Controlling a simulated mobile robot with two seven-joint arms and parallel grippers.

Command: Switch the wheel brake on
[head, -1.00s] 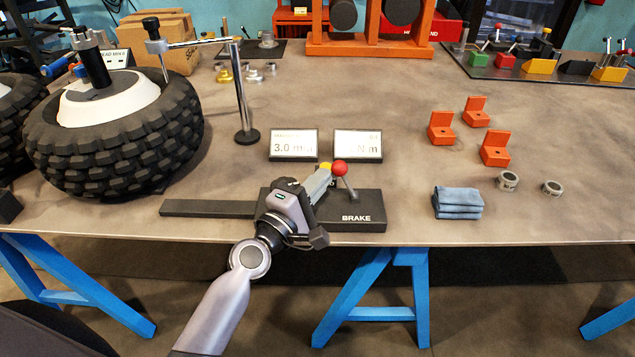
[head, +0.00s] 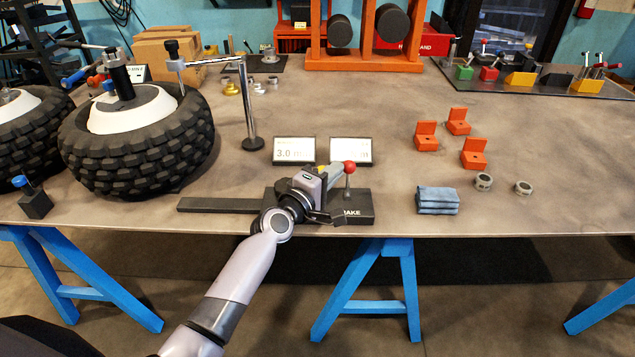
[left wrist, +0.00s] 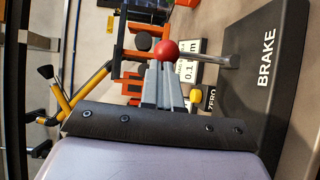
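The dark brake box (head: 362,208), lettered BRAKE, lies near the table's front edge; it also fills the right of the left wrist view (left wrist: 265,90). Its metal lever with a red ball knob (head: 349,167) stands about upright in the head view. My left gripper (head: 337,171) is at the lever's left side, with its fingertips close beside the knob. In the left wrist view its grey fingers (left wrist: 161,66) look closed together, and the red knob (left wrist: 166,51) shows at their tips. I cannot tell whether they touch. My right gripper is out of view.
A yellow knob (left wrist: 195,96) is close to the fingers. Two display panels (head: 294,150) stand behind the box. A folded blue cloth (head: 437,201), grey rings (head: 483,182) and orange brackets (head: 473,153) lie to the right. A metal post (head: 247,105) stands behind left.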

